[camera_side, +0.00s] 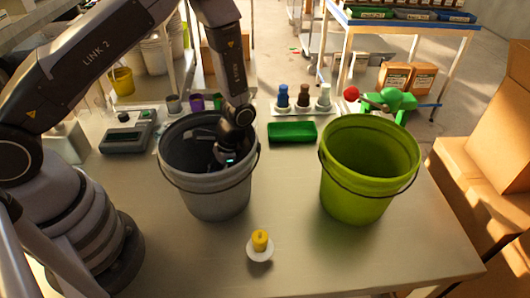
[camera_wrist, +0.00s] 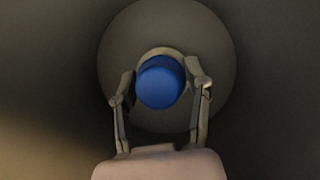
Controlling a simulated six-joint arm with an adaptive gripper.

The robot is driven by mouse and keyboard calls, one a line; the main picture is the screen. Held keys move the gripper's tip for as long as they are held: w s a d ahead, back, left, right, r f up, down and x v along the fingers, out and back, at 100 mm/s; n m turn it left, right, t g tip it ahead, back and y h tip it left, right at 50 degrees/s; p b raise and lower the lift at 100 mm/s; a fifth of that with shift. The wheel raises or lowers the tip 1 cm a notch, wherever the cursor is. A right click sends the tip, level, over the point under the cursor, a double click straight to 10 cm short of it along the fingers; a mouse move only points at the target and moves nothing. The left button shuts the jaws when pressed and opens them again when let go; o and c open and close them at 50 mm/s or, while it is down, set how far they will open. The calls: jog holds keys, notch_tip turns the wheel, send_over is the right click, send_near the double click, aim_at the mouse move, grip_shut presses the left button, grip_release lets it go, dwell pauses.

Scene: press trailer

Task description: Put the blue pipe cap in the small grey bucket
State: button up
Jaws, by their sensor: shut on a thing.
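The grey bucket (camera_side: 216,198) stands on the table left of centre in the side view, upright with its wire handle hanging at the front. My gripper reaches down inside its mouth, and the bucket's front wall hides the fingertips in the side view. In the wrist view my gripper (camera_wrist: 160,86) is shut on the blue pipe cap (camera_wrist: 158,88), which sits between its two fingers. The round grey bucket floor (camera_wrist: 215,40) shows behind the cap. How high the cap is above that floor, I cannot tell. The cap is hidden in the side view.
A lime-green bucket (camera_side: 352,195) stands to the right. A yellow piece (camera_side: 260,239) sits on a white disc (camera_side: 260,254) in front. A green tray (camera_side: 292,131), several bottles and a grey device (camera_side: 127,136) line the back. The front right of the table is clear.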

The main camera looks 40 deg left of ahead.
jog(key=shift+f, duration=0.5)
jog(key=shift+f, duration=0.1)
jog(key=o, duration=1.2)
jog(key=shift+o, duration=0.2)
